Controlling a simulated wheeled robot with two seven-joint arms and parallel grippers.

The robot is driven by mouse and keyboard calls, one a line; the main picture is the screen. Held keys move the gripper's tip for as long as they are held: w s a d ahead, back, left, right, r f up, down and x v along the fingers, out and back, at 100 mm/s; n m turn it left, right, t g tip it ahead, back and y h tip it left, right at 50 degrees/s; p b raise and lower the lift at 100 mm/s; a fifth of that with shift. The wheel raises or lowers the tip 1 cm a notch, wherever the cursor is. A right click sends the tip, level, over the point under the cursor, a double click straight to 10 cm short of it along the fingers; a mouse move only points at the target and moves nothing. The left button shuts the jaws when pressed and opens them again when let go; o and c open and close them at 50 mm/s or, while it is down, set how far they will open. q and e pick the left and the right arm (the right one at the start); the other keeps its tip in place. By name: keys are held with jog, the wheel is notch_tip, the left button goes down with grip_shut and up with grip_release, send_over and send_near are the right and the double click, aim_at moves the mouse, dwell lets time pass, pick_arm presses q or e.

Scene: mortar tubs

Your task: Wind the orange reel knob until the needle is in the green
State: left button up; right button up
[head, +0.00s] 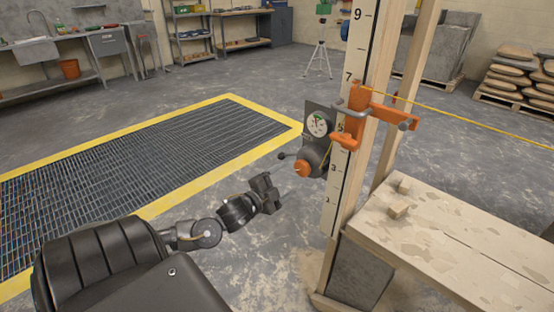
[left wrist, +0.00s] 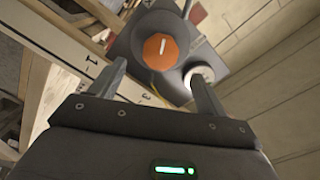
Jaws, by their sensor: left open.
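The orange reel knob (head: 303,169) sits on the front of a dark reel fixed to a wooden post with a number scale. A white line marks its face in the left wrist view (left wrist: 160,49). The round gauge (head: 317,125) is on a dark plate just above the knob; its needle is too small to read surely. In the left wrist view the gauge (left wrist: 199,77) is seen at a slant beside the knob. My left gripper (head: 268,188) is open and empty, a little left of and below the knob, apart from it. My right gripper is not in view.
An orange bracket (head: 357,115) with a clamp holds a yellow line running right. A small lever (head: 283,156) sticks out left of the reel. A wooden bench (head: 465,235) stands at the right front. Floor grating (head: 140,165) lies left; the floor between is clear.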

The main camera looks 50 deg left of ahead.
aim_at(300, 170)
pick_arm(q)
jog(key=s, duration=0.3)
jog(key=shift+s, duration=0.25)
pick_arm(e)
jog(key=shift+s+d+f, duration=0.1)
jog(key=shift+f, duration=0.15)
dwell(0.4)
pick_arm(q)
jog(key=w+n+p, duration=0.2)
jog(key=w+n, duration=0.2)
jog(key=w, duration=0.1)
jog(key=w+n+p, duration=0.2)
jog(key=w+n, duration=0.3)
jog(key=w, duration=0.1)
jog(key=shift+a, duration=0.1)
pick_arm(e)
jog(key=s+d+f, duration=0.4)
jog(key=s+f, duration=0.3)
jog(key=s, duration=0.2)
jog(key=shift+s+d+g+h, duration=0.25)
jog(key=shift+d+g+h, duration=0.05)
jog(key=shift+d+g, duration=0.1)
